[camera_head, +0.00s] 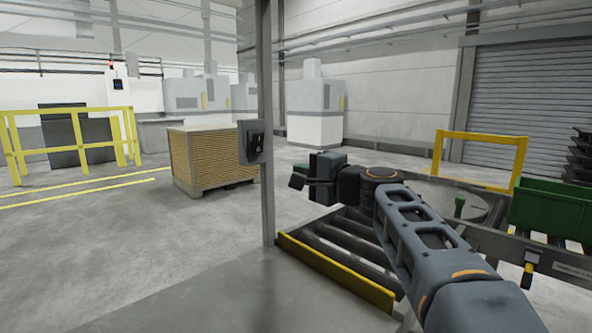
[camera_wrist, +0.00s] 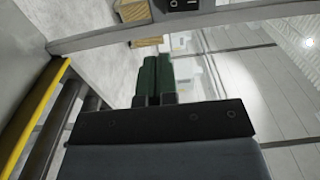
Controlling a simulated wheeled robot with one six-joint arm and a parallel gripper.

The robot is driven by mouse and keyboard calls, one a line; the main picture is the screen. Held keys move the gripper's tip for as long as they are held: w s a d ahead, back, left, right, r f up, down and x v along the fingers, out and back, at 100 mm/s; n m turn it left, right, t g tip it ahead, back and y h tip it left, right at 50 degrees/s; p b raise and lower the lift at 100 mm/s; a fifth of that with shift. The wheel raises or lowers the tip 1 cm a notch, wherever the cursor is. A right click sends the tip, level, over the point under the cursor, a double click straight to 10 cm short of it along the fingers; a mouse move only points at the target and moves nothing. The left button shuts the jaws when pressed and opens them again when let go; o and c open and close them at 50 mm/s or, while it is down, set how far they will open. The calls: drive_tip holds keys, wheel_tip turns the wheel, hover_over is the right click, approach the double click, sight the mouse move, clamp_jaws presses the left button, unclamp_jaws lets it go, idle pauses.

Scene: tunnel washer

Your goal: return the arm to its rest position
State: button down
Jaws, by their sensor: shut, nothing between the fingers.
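My arm reaches forward from the lower right of the head view, over a roller conveyor (camera_head: 345,245). My gripper (camera_head: 299,176) is at its far end, just right of a grey post (camera_head: 267,120). The gripper is shut and holds nothing. In the wrist view its two dark green fingers (camera_wrist: 154,75) lie side by side and point towards the top of the picture. The fingers look clear of the post and of the conveyor.
A dark control box (camera_head: 251,141) is fixed to the post, close left of my gripper. A yellow kick rail (camera_head: 335,272) edges the conveyor. A green crate (camera_head: 550,208) and a yellow frame (camera_head: 482,160) stand at right. A slatted tan bin (camera_head: 213,157) stands beyond; open floor lies around it.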

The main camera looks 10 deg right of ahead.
drive_tip(key=shift+f, duration=0.1)
idle(0.3)
wheel_tip(320, 180, down, 10)
drive_tip(key=s+r+n+g+h, duration=0.1)
drive_tip(key=n+g+h, duration=0.1)
drive_tip(key=n+g, duration=0.15)
drive_tip(key=s+f+n+g+h+p, duration=0.1)
drive_tip(key=s+f+g+p, duration=0.1)
drive_tip(key=s+f+p, duration=0.1)
drive_tip(key=s+f+n+g+h+p, duration=0.2)
drive_tip(key=s+f+g+p, duration=0.1)
drive_tip(key=s+f, duration=0.2)
drive_tip(key=s+d+f+n+g+h+p, duration=0.1)
drive_tip(key=s+f+n+g+h+p, duration=0.1)
drive_tip(key=s, duration=0.4)
wheel_tip(320, 180, down, 2)
drive_tip(key=shift+f+n+g+p, duration=0.1)
drive_tip(key=shift+n+g+p, duration=0.15)
drive_tip(key=shift+p, duration=0.35)
drive_tip(key=s+p, duration=0.1)
drive_tip(key=s+n+g+h+p, duration=0.1)
drive_tip(key=s, duration=0.1)
drive_tip(key=s+n+p, duration=0.1)
drive_tip(key=s+p, duration=0.1)
drive_tip(key=shift+d+h, duration=0.4)
drive_tip(key=shift+s+a+r+n+p, duration=0.35)
drive_tip(key=shift+s+r+n+p, duration=0.25)
drive_tip(key=shift+p, duration=0.3)
drive_tip(key=shift+a+r, duration=0.15)
drive_tip(key=shift+r, duration=0.25)
